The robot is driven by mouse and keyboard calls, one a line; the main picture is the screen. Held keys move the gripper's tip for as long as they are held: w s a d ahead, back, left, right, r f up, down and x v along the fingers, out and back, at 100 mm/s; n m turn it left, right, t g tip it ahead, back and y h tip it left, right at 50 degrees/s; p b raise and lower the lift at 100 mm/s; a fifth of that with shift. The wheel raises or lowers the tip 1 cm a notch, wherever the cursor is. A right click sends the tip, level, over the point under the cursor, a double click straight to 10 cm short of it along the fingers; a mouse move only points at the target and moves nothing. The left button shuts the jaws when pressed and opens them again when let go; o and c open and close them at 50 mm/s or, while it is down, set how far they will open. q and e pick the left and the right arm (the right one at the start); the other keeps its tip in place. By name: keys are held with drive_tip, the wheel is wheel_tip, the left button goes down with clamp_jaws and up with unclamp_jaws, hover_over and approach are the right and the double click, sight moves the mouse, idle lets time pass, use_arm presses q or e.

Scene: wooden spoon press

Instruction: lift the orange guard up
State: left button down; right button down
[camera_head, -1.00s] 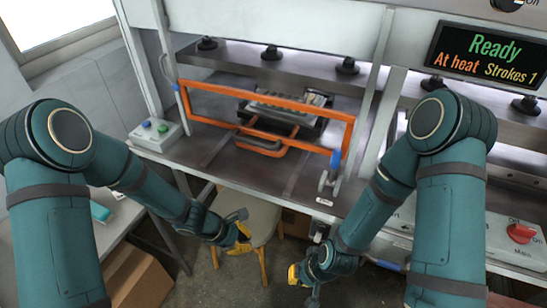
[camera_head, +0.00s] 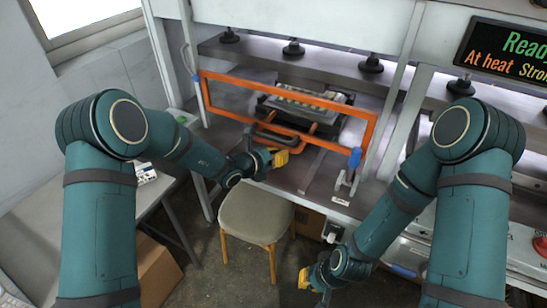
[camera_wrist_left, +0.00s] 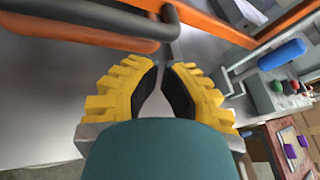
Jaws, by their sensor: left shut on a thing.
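The orange guard (camera_head: 240,80) is a rectangular frame standing across the front of the press opening, with its lower bar low over the bed. My left gripper (camera_head: 281,158) is just in front of and below that lower bar, beside the tray handle. In the left wrist view its yellow fingers (camera_wrist_left: 166,66) are drawn together at the tips, just short of a rounded dark and orange handle (camera_wrist_left: 140,43). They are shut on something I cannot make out. My right gripper (camera_head: 304,279) hangs low at the front; its fingers are too small to tell.
A tray (camera_head: 310,98) sits on the bed behind the guard. A blue-topped lever (camera_head: 354,158) stands at the guard's right end. A stool (camera_head: 256,215) is below the left gripper. A display (camera_head: 510,52) reads Ready and At heat.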

use_arm(q)
drive_tip(key=shift+x, duration=2.65)
use_arm(e)
drive_tip(key=shift+s+f, duration=0.1)
drive_tip(key=shift+f, duration=0.1)
